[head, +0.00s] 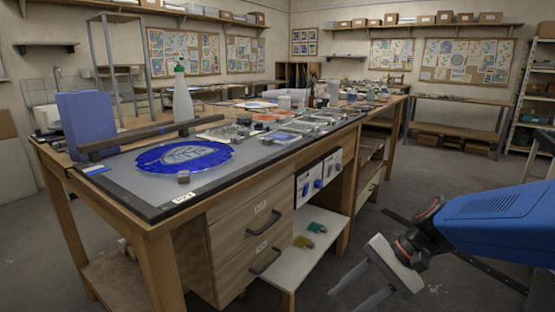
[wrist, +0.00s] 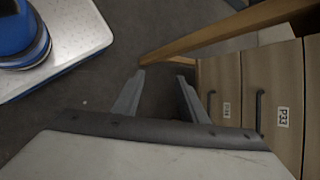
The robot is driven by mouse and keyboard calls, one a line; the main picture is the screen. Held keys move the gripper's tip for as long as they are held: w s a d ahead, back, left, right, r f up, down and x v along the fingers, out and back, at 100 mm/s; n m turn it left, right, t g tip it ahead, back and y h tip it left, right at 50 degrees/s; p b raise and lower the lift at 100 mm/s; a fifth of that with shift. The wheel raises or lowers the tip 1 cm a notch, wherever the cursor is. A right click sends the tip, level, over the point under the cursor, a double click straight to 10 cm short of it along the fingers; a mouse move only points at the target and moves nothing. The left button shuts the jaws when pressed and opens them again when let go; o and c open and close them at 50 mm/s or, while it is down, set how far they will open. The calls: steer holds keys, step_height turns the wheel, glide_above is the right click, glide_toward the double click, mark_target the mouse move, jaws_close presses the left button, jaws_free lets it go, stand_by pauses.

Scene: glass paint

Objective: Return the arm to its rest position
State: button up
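My gripper (head: 359,283) is at the lower right of the head view, low beside the workbench and out over the floor. Its two grey fingers are spread apart with nothing between them. In the wrist view the fingers (wrist: 160,78) also stand apart, with dark floor showing between them. My blue arm comes in from the right edge of the head view. No object touches the gripper.
The workbench (head: 152,215) carries a blue round glass piece (head: 184,156), a white bottle (head: 182,98) and a blue box (head: 86,123). Drawers (head: 250,235) face the gripper side. A low shelf (head: 325,232) holds small coloured items. Floor (head: 375,225) lies clear between bench and arm.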

steer(key=s+d+r+n+t+h, duration=0.1)
steer(key=s+d+n+t+h, duration=0.4)
steer(key=d, duration=0.8)
steer(key=s+n+h, duration=0.2)
steer(key=s+h, duration=0.1)
steer(key=shift+r+t+h, duration=0.35)
steer(key=shift+t+h, duration=0.05)
